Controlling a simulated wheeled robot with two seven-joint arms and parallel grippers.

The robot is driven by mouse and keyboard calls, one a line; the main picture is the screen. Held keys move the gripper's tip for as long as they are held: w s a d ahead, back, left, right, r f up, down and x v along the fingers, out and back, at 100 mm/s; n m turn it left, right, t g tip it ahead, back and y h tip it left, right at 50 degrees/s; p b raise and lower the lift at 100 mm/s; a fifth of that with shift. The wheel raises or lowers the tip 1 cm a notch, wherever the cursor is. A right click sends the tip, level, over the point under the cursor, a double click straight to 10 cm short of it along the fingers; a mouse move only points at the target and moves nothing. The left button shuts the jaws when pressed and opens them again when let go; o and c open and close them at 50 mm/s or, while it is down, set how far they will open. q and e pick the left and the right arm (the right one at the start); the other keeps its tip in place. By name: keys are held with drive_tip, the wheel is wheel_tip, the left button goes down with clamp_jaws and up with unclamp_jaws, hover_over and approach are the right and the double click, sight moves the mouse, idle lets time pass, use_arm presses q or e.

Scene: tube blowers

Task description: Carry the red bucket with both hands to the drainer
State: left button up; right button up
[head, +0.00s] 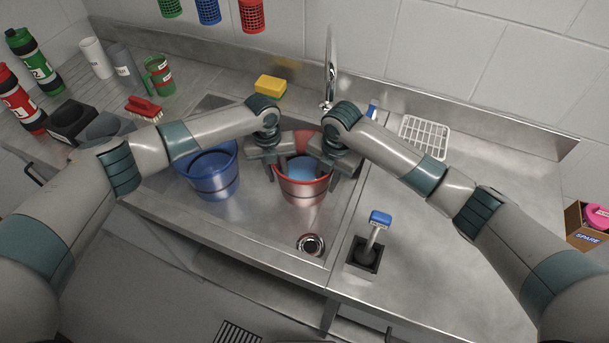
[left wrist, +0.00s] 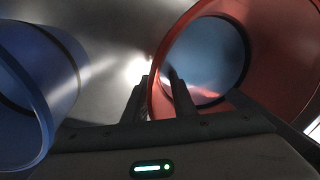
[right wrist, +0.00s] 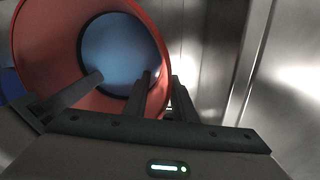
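The red bucket (head: 303,188) stands upright in or just above the sink, with blue content (head: 302,168) inside. I cannot tell whether its base touches the sink floor. My left gripper (head: 273,170) is at its left rim, one finger inside and one outside; the wall shows between the fingers in the left wrist view (left wrist: 158,95). My right gripper (head: 334,172) straddles the right rim the same way, as the right wrist view (right wrist: 162,95) shows. Both look closed on the wall. The white drainer rack (head: 425,138) lies on the counter to the right, empty.
A blue bucket (head: 212,172) stands close to the left of the red one. A tap (head: 330,68) rises behind. A yellow sponge (head: 270,85) lies behind the sink. The counter around the rack is mostly clear.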

use_arm(q)
drive_tip(key=shift+f, duration=0.5)
use_arm(e)
drive_tip(key=shift+f, duration=0.2)
use_arm(q)
clamp_jaws()
use_arm(e)
clamp_jaws()
use_arm(q)
drive_tip(key=shift+w, duration=0.1)
idle(0.6)
